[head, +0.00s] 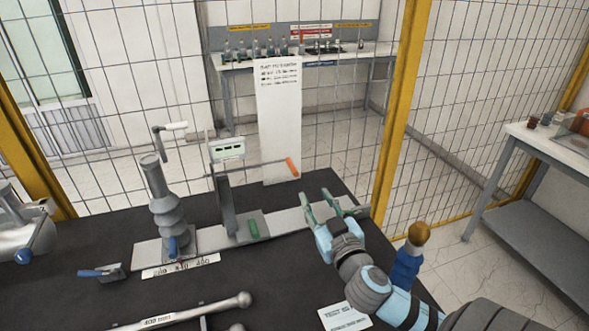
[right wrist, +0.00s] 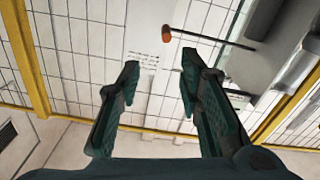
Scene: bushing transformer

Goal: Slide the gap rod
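The gap rod (head: 248,171) is a thin, near-level rod with an orange handle (head: 292,167) at its right end. It passes through a grey upright stand (head: 228,205) with a small display box (head: 227,149) on top. In the right wrist view the rod (right wrist: 215,41) shows beyond the fingers, with its orange end (right wrist: 166,34) towards the left. My right gripper (head: 316,194) is open and empty, below and to the right of the handle, not touching it. It also shows open in the right wrist view (right wrist: 160,72).
A grey ribbed insulator (head: 168,204) with a crank stands left of the rod's stand on the pale base. A blue post with a brown ball (head: 418,234) stands by my right arm. Mesh fencing is behind the black table.

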